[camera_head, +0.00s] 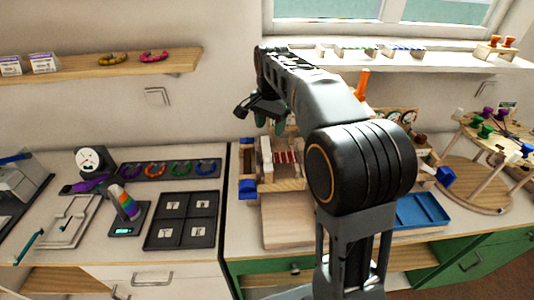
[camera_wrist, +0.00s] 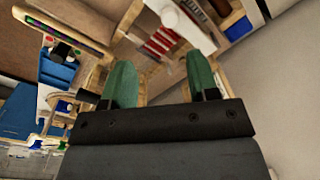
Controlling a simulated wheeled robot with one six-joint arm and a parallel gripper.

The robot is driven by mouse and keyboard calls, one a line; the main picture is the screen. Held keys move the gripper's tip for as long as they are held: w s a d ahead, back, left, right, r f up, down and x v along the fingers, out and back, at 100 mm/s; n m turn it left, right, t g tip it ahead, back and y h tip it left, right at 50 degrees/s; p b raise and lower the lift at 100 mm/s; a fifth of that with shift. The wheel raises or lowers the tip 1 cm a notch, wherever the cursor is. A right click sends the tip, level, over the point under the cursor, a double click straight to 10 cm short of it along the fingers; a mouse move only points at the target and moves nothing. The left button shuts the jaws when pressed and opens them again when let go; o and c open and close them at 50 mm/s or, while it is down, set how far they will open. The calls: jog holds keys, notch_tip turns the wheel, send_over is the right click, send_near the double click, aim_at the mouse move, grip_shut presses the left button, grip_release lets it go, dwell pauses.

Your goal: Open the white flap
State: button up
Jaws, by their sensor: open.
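A wooden frame (camera_head: 287,184) stands on the right-hand counter, partly behind my arm. A white upright piece (camera_head: 266,150), possibly the white flap, is at its left, beside a red-and-white striped part (camera_head: 286,157). In the wrist view a white piece (camera_wrist: 168,14) and the striped part (camera_wrist: 158,42) show beyond the fingertips. I cannot tell for sure which piece is the flap. My gripper (camera_head: 270,122) is above and behind the frame, its green fingers apart. In the wrist view the gripper (camera_wrist: 158,68) is open, with nothing between the fingers.
A blue tray (camera_head: 422,210) lies right of my arm, near a round wooden stand (camera_head: 468,190) with coloured pegs. The left counter holds a black four-part tray (camera_head: 184,220) and a dial (camera_head: 90,160). A wooden shelf (camera_head: 100,65) and a window sill (camera_head: 440,58) run along the wall.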

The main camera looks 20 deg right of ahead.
aim_at(267, 154)
jog(key=shift+m, duration=0.6)
jog(key=f, duration=0.4)
jog(key=w+f, duration=0.1)
jog(key=f, duration=0.4)
jog(key=w+f, duration=0.1)
jog(key=f, duration=0.3)
jog(key=shift+w+f, duration=0.15)
jog(key=shift+f, duration=0.1)
jog(key=shift+c, duration=0.2)
grip_shut()
